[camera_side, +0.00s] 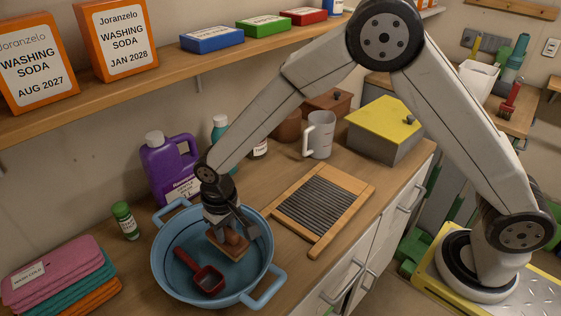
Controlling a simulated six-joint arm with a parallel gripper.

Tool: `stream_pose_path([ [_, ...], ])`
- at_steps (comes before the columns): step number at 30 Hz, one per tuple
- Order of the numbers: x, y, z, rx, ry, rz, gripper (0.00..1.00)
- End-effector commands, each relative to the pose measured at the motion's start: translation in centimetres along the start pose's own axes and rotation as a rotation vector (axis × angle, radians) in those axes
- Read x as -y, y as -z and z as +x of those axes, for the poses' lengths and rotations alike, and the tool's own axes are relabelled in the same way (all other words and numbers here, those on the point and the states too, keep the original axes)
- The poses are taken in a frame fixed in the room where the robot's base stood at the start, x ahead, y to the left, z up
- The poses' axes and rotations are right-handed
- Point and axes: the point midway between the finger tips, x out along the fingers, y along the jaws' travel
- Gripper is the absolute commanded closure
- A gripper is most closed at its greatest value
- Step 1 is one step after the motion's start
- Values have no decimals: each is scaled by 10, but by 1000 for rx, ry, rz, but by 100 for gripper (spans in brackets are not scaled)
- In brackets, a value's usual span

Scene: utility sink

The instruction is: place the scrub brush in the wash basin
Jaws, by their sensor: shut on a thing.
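The wash basin (172,284) is a round blue tub with two handles, standing on the wooden counter at the lower left. My gripper (230,234) points down inside the basin's outline, toward its right half. It is shut on the scrub brush (232,248), a brown wooden block with a rounded grip. The brush is within the basin's rim as seen from here. I cannot tell whether it touches the basin's floor. A dark red scoop (206,279) lies in the basin, just below and left of the brush.
A washboard (322,205) lies right of the basin. A purple jug (168,165) stands behind it, and a small green-capped bottle (125,221) and folded cloths (60,272) are at left. A grey cup (319,134) and yellow-topped box (384,125) stand farther back. A shelf (180,62) runs above.

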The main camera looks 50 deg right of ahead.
Motion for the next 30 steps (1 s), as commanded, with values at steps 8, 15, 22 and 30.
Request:
stream_pose_path([
  [8,0,0,28,2,-1,0,100],
  [15,0,0,30,0,0,0,100],
  [22,0,0,33,0,0,0,100],
  [30,0,0,33,1,0,0,33],
])
